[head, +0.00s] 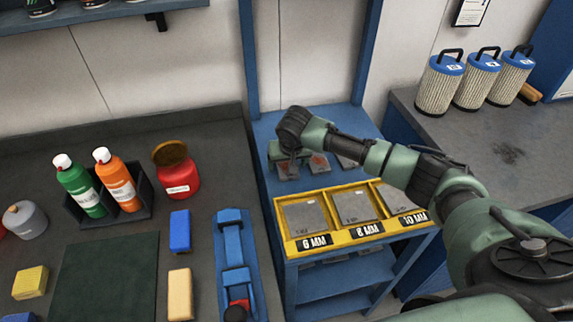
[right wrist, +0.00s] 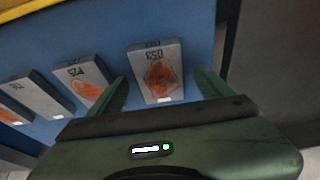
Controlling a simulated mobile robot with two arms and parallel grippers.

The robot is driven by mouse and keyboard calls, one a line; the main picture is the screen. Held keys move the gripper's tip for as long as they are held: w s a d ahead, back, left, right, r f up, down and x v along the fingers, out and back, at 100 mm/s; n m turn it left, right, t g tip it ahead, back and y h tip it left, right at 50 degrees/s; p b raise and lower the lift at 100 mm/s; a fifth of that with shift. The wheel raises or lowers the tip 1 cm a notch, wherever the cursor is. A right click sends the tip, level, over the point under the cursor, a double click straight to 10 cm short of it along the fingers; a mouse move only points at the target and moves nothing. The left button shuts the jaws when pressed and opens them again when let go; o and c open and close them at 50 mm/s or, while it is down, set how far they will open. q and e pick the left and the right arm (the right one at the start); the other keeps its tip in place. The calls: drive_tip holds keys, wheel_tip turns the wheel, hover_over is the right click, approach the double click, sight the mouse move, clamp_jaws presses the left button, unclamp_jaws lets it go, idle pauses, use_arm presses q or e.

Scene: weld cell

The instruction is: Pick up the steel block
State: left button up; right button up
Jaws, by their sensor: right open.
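Several grey steel blocks lie in a row on the blue cart top. The end block (right wrist: 143,58), marked "D53", lies between the fingers of my right gripper (right wrist: 161,84) in the right wrist view. The gripper is open, and contact cannot be told. Another block (right wrist: 70,72) and further ones lie to its left. In the head view my right gripper (head: 287,153) is over the end of the row, partly hiding that block, with another block (head: 318,164) to its right. My left gripper is out of view.
A yellow tray (head: 288,246) with plates in compartments labelled 6, 8 and 10 MM stands at the cart's front. Blue cart posts (head: 249,60) rise behind. The left bench holds bottles (head: 117,182), a red jar (head: 178,178) and a blue clamp-like fixture (head: 234,250).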

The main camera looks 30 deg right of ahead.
drive_tip(key=shift+w+f, duration=0.1)
drive_tip(key=shift+f, duration=0.15)
clamp_jaws()
drive_tip(key=shift+w+r, duration=0.1)
drive_tip(key=shift+r, duration=0.05)
